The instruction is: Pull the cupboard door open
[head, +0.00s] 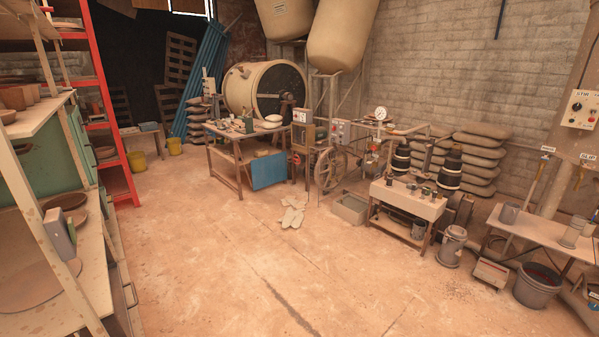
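Neither of my grippers is in view. No thing is plainly marked as the cupboard. A green cabinet-like unit (86,139) stands at the left, partly hidden behind the pale shelving. A pale unit with dark handles (130,293) is cut off at the lower left; I cannot tell whether its fronts are doors or drawers. A flat blue panel (269,170) is at the right end of the wooden table in the middle distance; I cannot tell what it is.
Pale shelving (35,190) and a red rack (107,105) line the left side. The middle floor (235,255) is mostly clear.

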